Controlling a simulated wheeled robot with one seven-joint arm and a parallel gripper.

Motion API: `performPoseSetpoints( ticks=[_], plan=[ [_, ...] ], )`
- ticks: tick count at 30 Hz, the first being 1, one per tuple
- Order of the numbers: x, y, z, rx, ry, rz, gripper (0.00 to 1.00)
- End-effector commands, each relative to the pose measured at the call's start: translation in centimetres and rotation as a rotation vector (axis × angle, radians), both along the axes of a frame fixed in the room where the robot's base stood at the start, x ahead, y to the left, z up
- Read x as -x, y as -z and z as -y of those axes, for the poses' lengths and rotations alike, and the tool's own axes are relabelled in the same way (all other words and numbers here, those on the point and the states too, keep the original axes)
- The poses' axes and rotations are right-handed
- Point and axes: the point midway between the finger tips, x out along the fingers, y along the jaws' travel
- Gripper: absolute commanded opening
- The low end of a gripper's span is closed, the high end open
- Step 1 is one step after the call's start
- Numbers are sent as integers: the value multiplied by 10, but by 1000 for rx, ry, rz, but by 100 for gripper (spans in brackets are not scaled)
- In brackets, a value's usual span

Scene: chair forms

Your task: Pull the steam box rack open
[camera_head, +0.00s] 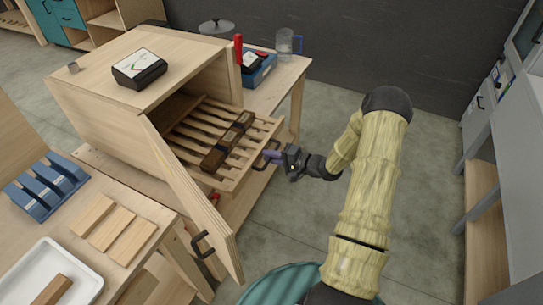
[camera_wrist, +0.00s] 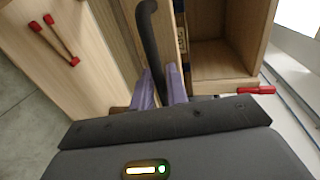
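The steam box (camera_head: 100,95) is a pale wooden box with its hinged door (camera_head: 190,190) swung open toward the front. Its slatted rack (camera_head: 190,150) sticks partly out of the opening. Dark brown wood pieces (camera_head: 226,143) lie across the slats. The rack has a black bar handle (camera_head: 259,164) on its front edge, also large in the wrist view (camera_wrist: 152,45). My gripper (camera_head: 272,156) is at this handle. In the wrist view its purple fingers (camera_wrist: 161,88) sit on either side of the bar, apparently closed on it. The finger contact is partly hidden.
A blue tray with tools (camera_head: 258,70) and a clear jug (camera_head: 287,44) stand behind. The left bench holds a blue rack (camera_head: 47,186), wood strips and a white tray (camera_head: 55,270). Floor right of the rack is clear.

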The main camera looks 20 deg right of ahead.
Motion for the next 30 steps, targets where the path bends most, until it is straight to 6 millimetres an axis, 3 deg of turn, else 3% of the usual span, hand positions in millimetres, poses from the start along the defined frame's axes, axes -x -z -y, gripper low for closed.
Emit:
performPoseSetpoints(
  ticks=[11, 30],
  plan=[
    [11, -3, 14, 3, 4, 1, 15],
    [97, -27, 100, 2, 6, 1, 15]
  ],
)
